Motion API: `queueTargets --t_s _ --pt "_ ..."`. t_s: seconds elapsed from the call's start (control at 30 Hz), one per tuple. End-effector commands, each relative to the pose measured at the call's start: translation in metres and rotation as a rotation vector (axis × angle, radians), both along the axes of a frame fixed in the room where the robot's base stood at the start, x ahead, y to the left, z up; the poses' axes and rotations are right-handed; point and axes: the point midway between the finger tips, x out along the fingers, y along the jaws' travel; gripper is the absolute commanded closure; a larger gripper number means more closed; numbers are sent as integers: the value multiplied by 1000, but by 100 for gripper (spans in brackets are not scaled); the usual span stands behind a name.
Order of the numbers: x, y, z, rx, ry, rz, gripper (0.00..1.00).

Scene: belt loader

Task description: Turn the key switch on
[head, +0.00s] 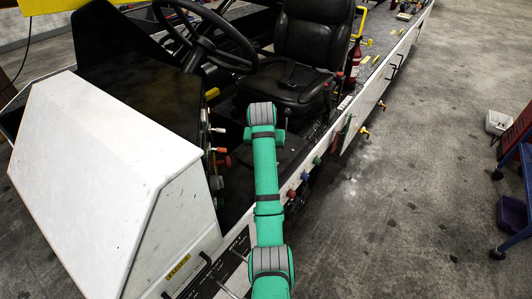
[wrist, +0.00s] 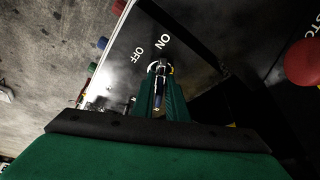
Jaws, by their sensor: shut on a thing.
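The key switch (wrist: 160,66) shows in the wrist view on a dark panel (wrist: 190,48), with a light ring around it. White "ON" and "OFF" labels stand beside it; the "ON" label is just above the switch and "OFF" is to its left. My gripper (wrist: 160,85) is at the switch, its green fingers closed on the key (wrist: 159,85), whose metal part shows between them. The fingers partly hide the key, and its exact angle is hard to tell. In the head view my green arm reaches over the vehicle's side toward the dark area by the seat; the gripper is hidden there.
A red button (wrist: 303,62) sits at the right in the wrist view. In the head view, the black seat (head: 312,40), steering wheel (head: 205,38) and white cowl (head: 85,180) surround the arm. Coloured knobs line the side. Open concrete floor (head: 410,200) lies to the right.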

Motion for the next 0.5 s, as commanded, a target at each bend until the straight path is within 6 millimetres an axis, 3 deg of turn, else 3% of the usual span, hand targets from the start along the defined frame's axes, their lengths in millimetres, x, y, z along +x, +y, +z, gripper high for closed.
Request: queueTargets --t_s 0.37,0.4,0.47,0.5 --pt "0 1 0 0 1 -3 100" --pt "0 1 0 0 1 -2 82" --pt "0 1 0 0 1 -2 68" --pt "0 1 0 0 1 -2 68"
